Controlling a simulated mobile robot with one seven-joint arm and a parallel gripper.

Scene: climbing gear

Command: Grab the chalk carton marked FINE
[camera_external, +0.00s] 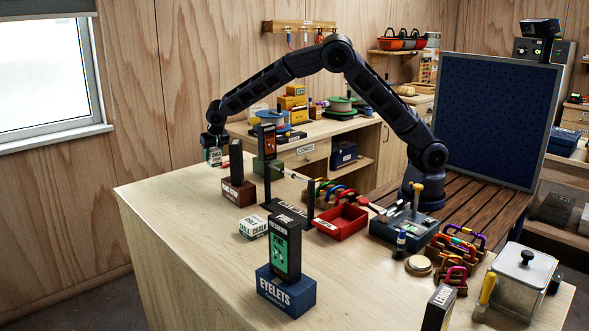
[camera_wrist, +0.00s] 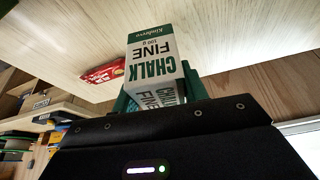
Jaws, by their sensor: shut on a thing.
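The chalk carton (camera_wrist: 153,45), white with a green band and marked CHALK FINE 100 g, fills the space between the jaws in the wrist view. My gripper (camera_wrist: 157,88) is shut on it, with dark green fingers at both sides of the carton. In the external view my gripper (camera_external: 214,146) points down near the far left edge of the table, with the small white and green carton (camera_external: 214,157) below it. I cannot tell from these frames how far the carton is above the tabletop.
A dark red box (camera_external: 238,193) with a black box on it stands close by to the right. Another white chalk box (camera_external: 253,227) lies nearer. A blue EYELETS box (camera_external: 286,290) carries a tall dark carton. The near left tabletop (camera_external: 185,225) is clear.

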